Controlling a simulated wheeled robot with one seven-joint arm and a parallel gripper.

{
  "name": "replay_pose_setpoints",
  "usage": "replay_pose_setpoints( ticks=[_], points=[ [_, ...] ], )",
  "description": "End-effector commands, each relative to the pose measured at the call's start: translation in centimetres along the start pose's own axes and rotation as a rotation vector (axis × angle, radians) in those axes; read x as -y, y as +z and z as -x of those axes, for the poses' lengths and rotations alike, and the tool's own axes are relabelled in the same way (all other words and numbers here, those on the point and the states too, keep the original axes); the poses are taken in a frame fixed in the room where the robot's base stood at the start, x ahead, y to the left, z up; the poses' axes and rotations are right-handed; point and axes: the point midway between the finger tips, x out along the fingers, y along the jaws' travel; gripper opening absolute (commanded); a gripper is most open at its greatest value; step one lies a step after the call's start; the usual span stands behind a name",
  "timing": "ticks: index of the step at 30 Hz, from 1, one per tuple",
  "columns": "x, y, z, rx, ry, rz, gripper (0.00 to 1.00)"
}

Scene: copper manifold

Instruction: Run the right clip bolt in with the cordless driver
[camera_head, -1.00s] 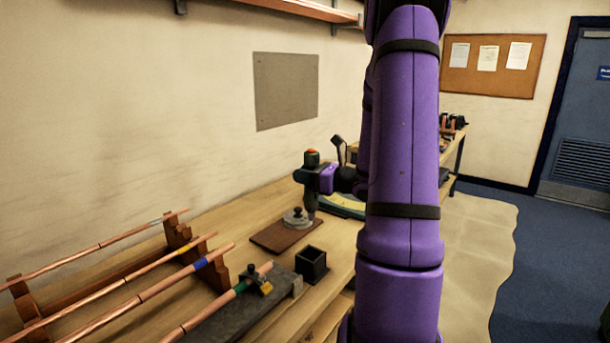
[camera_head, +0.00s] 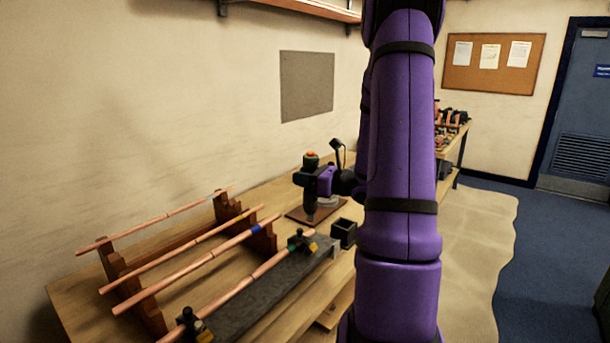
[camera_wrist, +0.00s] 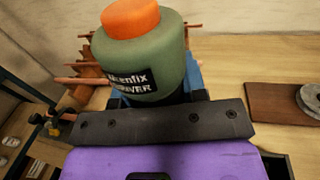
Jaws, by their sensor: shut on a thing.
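My gripper (camera_head: 312,181) is shut around the cordless driver (camera_head: 311,158), a dark upright tool with a green top and an orange cap. In the wrist view the driver's green body (camera_wrist: 150,60) carries a black label reading in part "DRIVER", and its orange cap faces the camera. In the head view its lower end shows in front of the brown board. One clip (camera_head: 300,242) sits at the far, right-hand end of a copper pipe (camera_head: 252,279) on a dark grey block (camera_head: 262,300). A second clip (camera_head: 196,327) is at the near, left end. Their bolts are too small to make out.
A wooden rack (camera_head: 137,298) holds several copper pipes left of the block. A small black open box (camera_head: 343,233) stands right of the far clip. A brown board (camera_head: 297,215) with a round metal piece (camera_head: 327,201) lies behind it.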

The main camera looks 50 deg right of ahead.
Motion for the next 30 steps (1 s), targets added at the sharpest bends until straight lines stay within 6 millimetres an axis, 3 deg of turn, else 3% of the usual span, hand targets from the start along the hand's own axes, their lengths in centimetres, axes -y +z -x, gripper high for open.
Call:
replay_pose_setpoints(
  ticks=[18, 30],
  points=[
    [0.0, -4.3, 0.0, 0.001, 0.0, 0.0, 0.1],
    [0.0, -5.3, 0.0, 0.001, -0.001, 0.002, 0.1]
  ],
)
